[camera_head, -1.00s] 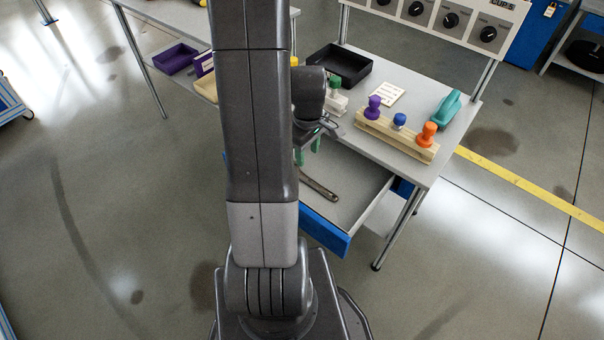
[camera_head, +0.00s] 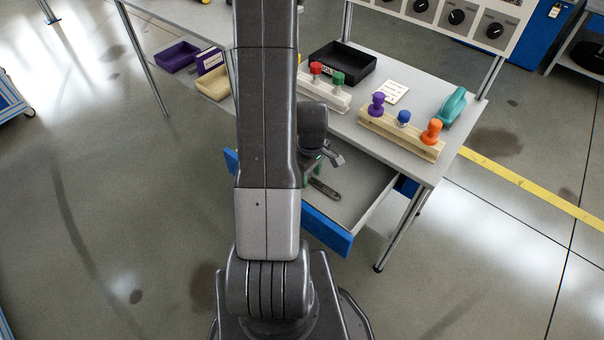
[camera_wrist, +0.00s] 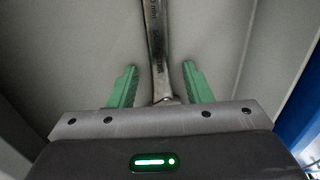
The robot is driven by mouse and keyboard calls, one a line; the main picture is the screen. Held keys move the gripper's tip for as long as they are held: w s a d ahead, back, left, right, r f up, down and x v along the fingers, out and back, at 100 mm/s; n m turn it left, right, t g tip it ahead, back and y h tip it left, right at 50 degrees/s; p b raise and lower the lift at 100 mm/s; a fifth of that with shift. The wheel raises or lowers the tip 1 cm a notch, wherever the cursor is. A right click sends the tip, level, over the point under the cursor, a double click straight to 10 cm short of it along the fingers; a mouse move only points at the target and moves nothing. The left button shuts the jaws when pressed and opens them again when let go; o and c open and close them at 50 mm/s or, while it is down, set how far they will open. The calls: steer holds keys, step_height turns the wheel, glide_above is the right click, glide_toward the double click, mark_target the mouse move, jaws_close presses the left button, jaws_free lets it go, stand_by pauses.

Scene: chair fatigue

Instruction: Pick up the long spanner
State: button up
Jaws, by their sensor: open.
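The long spanner (camera_wrist: 156,45) is a dark metal bar lying in the open drawer. In the wrist view it runs from the top edge down between the fingers. In the head view only a short end of the spanner (camera_head: 325,189) shows, and my arm hides the rest. My gripper (camera_wrist: 160,70) is open, with one green finger on each side of the spanner and a gap to each. I cannot tell how far the fingertips are above the drawer floor.
The open drawer (camera_head: 328,236) has a blue front and grey side walls close around my gripper. The tabletop (camera_head: 412,167) overhangs it behind. On the table are a black tray (camera_head: 365,72), stamp racks with coloured knobs (camera_head: 400,135) and a teal tool (camera_head: 452,105).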

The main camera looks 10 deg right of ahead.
steer(key=shift+c, duration=0.5)
jaws_close()
steer(key=shift+r, duration=0.1)
